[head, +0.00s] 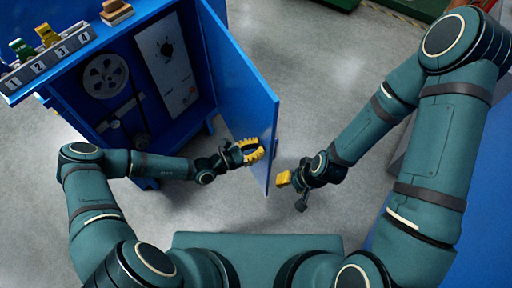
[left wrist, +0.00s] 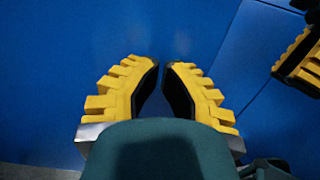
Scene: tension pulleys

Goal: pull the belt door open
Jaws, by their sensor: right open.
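The belt door (head: 238,85) is a tall blue panel, standing swung out from the right side of the blue cabinet in the head view. My left gripper (head: 262,150) is at its inner, cabinet-side face, near the free edge. In the left wrist view the left gripper's yellow fingertips (left wrist: 160,66) come together with nothing between them, and the blue panel (left wrist: 110,30) fills the view ahead. Whether they touch it is unclear. My right gripper (head: 290,185) is open and empty, on the other side of the door, a little right of its edge. Its yellow finger (left wrist: 300,60) shows at the left wrist view's right edge.
The blue cabinet (head: 85,140) holds a belt pulley (head: 105,76) and a pale panel (head: 168,60). A numbered rack (head: 48,62) with coloured pieces sits on top. Grey floor (head: 290,50) is free right of the door. A blue surface lies at the far right.

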